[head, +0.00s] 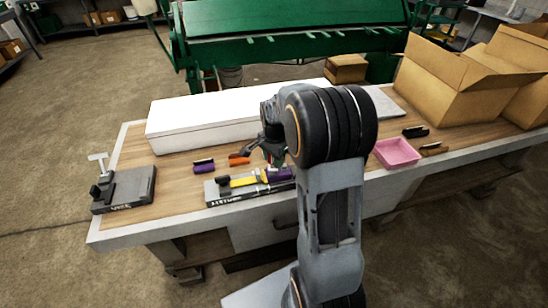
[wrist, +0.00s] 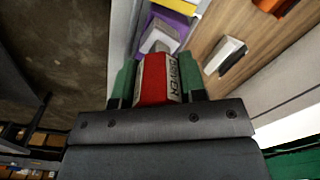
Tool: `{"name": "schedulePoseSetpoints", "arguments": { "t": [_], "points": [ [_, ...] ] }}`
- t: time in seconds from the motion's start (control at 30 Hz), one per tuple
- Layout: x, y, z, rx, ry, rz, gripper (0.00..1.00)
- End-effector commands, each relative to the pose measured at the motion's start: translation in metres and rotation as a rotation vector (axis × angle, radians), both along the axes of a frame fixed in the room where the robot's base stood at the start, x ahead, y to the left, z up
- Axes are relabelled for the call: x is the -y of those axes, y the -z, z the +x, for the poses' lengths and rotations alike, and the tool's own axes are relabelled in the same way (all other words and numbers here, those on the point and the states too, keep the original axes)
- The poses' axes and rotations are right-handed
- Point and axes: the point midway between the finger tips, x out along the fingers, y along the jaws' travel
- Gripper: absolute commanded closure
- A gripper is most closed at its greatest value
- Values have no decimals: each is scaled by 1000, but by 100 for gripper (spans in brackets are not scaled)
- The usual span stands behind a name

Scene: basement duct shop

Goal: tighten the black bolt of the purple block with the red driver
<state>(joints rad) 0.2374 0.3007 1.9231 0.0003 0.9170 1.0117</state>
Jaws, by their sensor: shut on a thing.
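My gripper (head: 273,153) is low over the bench, partly hidden by my arm in the head view. In the wrist view its green fingers (wrist: 157,82) are shut on the red driver (wrist: 154,84), which has dark lettering on its pale side. A purple block (head: 280,174) sits at the right end of a grey fixture, close under my gripper; purple also shows beyond the driver in the wrist view (wrist: 172,19). Another purple block (head: 203,168) with a black top stands on the bench to the left. I cannot make out the black bolt or any contact with the driver tip.
The grey fixture (head: 217,196) also holds a yellow piece (head: 243,181). An orange piece (head: 238,161) lies behind it. A dark vise-like fixture (head: 128,188) stands left, a long white box (head: 205,118) behind, a pink tray (head: 397,153) right. Bare wood lies between left fixture and purple block.

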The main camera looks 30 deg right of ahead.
Motion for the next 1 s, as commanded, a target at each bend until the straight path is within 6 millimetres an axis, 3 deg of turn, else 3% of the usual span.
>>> {"name": "schedulePoseSetpoints", "arguments": {
  "t": [0.37, 0.7, 1.0],
  "points": [
    [0, 0, 0, 0, 47, 0, 86],
    [0, 0, -2, 0, 327, 0, 86],
    [0, 0, -2, 0, 342, 0, 86]
  ]
}}
